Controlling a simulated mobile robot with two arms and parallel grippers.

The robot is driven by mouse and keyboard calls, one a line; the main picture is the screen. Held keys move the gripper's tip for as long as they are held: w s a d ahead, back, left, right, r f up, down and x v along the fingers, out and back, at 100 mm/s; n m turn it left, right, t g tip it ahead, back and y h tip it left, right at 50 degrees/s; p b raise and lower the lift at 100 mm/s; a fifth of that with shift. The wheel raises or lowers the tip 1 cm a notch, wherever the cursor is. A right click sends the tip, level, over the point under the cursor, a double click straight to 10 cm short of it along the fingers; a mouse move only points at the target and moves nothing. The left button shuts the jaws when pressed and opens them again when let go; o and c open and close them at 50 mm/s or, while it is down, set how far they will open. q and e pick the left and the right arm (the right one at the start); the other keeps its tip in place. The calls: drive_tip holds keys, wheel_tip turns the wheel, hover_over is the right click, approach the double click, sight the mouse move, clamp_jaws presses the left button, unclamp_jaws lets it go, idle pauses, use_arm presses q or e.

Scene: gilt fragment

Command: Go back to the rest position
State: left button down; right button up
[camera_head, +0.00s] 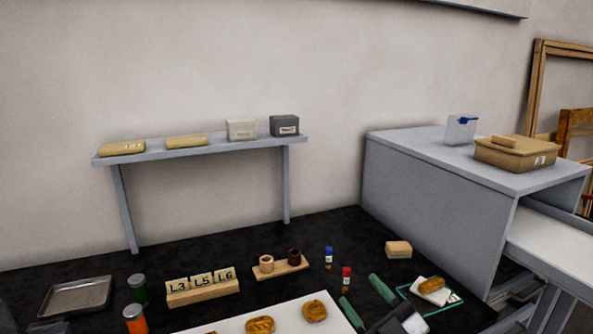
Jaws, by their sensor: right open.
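My right gripper (356,288) shows at the bottom, right of centre. Its two green fingers are spread apart with nothing visible between them. It is just right of a white board (285,312) that bears gilt fragments, one in the middle (260,325) and one at the right (314,310). Another gilt fragment (432,283) rests on a white pad (428,294) over a green-edged mat (450,304), right of the gripper. I cannot make out my left gripper.
Red-capped (346,278) and blue-capped (328,258) vials stand near the gripper. A sponge-like block (398,249) lies behind it. Wooden holders (203,292), jars (137,289) and a metal tray (77,297) are left. A shelf (205,149) and grey cabinet (430,195) stand behind.

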drive_tip(key=s+d+f+m+g+h, duration=0.2)
drive_tip(key=s+d+f+m+h, duration=0.1)
drive_tip(key=d+f+m+h, duration=0.4)
drive_tip(key=s+d+f+m+g+h, duration=0.2)
drive_tip(key=s+d+f+m+h, duration=0.1)
drive_tip(key=f+m+h, duration=0.45)
drive_tip(key=s+f+n+g, duration=0.1)
drive_tip(key=s+f+g, duration=0.45)
drive_tip(key=s, duration=0.35)
drive_tip(key=s+f+n+g, duration=0.1)
drive_tip(key=s+f+g, duration=0.5)
drive_tip(key=s, duration=0.4)
drive_tip(key=s+f+p+x, duration=0.1)
drive_tip(key=s+x, duration=0.2)
drive_tip(key=x, duration=0.9)
drive_tip(key=s+a+p+x, duration=0.1)
drive_tip(key=s+x, duration=0.1)
drive_tip(key=x, duration=0.9)
drive_tip(key=s+d+f+g+p, duration=0.1)
drive_tip(key=s+d+f, duration=0.2)
drive_tip(key=s+f, duration=1.2)
drive_tip(key=shift+s+f+n+g+p, duration=0.15)
drive_tip(key=shift+s+n+g+p, duration=0.2)
drive_tip(key=shift+s, duration=0.6)
